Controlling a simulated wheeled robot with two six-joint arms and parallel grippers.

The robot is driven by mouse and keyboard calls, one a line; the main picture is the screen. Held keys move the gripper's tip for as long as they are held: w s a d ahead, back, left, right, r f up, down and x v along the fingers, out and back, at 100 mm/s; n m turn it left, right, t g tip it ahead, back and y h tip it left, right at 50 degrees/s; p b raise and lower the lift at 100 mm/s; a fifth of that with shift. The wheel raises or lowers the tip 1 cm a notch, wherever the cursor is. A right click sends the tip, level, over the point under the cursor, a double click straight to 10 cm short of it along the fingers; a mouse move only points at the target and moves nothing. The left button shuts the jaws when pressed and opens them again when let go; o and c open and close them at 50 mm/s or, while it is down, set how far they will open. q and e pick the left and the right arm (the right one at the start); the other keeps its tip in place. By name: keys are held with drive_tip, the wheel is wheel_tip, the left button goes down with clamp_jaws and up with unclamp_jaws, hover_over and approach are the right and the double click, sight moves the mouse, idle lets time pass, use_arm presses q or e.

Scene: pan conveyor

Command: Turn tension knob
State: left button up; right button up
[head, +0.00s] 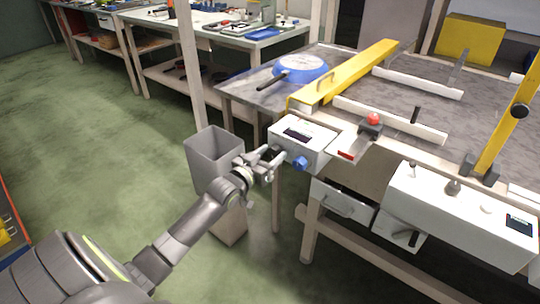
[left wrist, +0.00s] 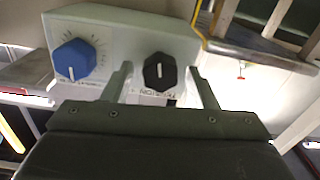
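The black tension knob (left wrist: 160,71) with a white pointer line sits on a pale control box (left wrist: 125,27). Lettering that looks like TENSION reads upside down below it in the left wrist view. My left gripper (left wrist: 161,68) is open, with one finger on each side of the black knob and a gap at both sides. A blue knob (left wrist: 74,60) with a dial scale is on the same box, left of the gripper. In the head view, my left gripper (head: 271,158) is at the box's front face, beside the blue knob (head: 300,163); it mostly hides the black knob. My right gripper is not in view.
The conveyor table (head: 255,93) carries a blue pan (head: 300,68) and a yellow guide bar (head: 345,75). A red-topped lever (head: 373,119) and a white control panel (head: 455,215) are to the right.

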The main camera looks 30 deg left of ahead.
use_arm(q)
drive_tip(key=c, duration=0.8)
drive_tip(key=shift+c, duration=0.2)
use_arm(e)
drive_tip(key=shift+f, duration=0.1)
use_arm(q)
drive_tip(key=shift+m, duration=0.3)
drive_tip(key=shift+f+m+b, duration=0.15)
drive_tip(key=shift+m+b, duration=0.7)
drive_tip(key=shift+m, duration=0.25)
drive_tip(key=shift+m+b, duration=0.75)
drive_tip(key=shift+m, duration=0.75)
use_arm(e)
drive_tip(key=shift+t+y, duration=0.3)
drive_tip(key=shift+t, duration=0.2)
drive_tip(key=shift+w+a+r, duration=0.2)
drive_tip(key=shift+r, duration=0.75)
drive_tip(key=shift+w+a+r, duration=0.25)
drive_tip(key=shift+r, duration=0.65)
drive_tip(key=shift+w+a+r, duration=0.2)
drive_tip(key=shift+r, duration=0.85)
use_arm(q)
drive_tip(key=o, duration=1)
drive_tip(key=shift+s, duration=0.1)
